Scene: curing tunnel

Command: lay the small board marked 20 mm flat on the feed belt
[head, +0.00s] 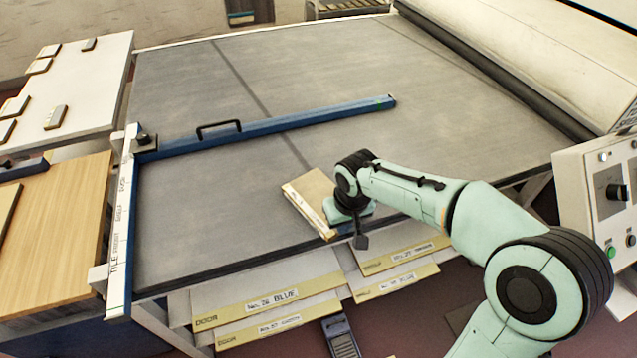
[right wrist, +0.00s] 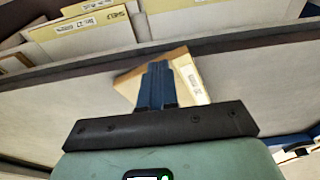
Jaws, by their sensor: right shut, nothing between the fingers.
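A small pale wooden board (head: 308,196) lies at the front edge of the grey feed belt (head: 220,205). My left gripper is not in view.
A blue guide bar (head: 290,121) with a black handle spans the belt behind the board. A control box (head: 590,190) stands at right, below the tunnel roller. Labelled boards (head: 265,308) are stored under the front edge. Side tables stand at left. The belt behind the bar is clear.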

